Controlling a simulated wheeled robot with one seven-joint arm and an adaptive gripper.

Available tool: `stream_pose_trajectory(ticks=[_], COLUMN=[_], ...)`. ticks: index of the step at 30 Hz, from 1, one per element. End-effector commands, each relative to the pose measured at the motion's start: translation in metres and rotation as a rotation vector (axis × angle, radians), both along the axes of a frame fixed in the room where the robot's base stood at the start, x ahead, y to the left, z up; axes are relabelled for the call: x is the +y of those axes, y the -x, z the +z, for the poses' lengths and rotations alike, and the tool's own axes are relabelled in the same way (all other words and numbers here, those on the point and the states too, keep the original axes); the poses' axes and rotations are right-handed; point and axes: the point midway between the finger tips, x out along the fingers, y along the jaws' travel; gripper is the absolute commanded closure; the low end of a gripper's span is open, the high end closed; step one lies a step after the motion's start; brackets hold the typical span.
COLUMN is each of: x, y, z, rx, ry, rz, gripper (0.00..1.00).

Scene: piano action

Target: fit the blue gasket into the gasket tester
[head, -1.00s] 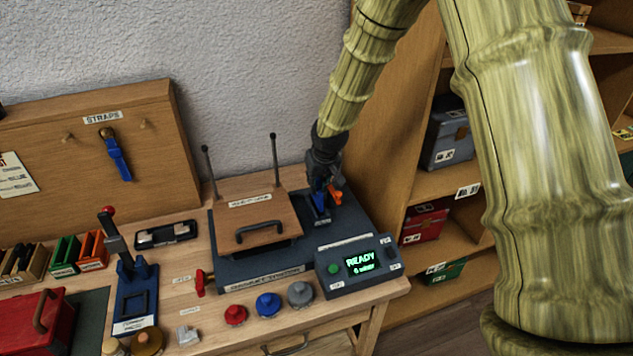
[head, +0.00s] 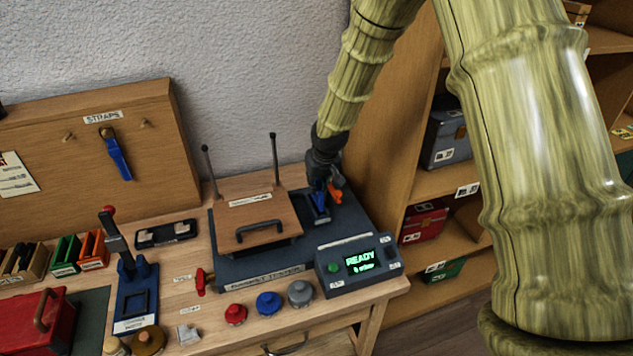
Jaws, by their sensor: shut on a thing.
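The gasket tester (head: 232,270) is a dark blue-grey machine at the right of the bench, with a hinged wooden lid (head: 262,212) and a black handle. My gripper (head: 325,188) points down over the tester's back right part, beside the lid. It is shut on a small blue piece (head: 319,186), which I take to be the blue gasket. My fingers hide much of it. A dark blue upright holder (head: 320,211) stands just below it; I cannot tell whether they touch. A small orange part (head: 335,193) shows at the gripper's right.
The control box (head: 360,266) reads READY at front right. Red (head: 235,314), blue (head: 268,303) and grey (head: 300,293) round pieces stand along the front edge. Two thin posts rise behind the lid. A lever press (head: 134,290) stands left. Shelves (head: 440,180) are close on the right.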

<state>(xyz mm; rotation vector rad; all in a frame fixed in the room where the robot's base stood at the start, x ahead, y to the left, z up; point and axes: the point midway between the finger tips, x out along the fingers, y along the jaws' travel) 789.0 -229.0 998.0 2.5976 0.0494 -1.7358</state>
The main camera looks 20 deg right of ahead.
Motion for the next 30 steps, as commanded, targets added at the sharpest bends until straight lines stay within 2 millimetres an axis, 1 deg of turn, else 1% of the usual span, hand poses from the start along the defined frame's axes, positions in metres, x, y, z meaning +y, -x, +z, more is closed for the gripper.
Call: stream_pose_trajectory(ticks=[8, 30], x=[0.000, 0.000], y=[0.000, 0.000], z=[-0.001, -0.014], rx=[0.000, 0.000], ry=[0.000, 0.000], rz=[0.000, -0.001], gripper=[1.00, 1.00])
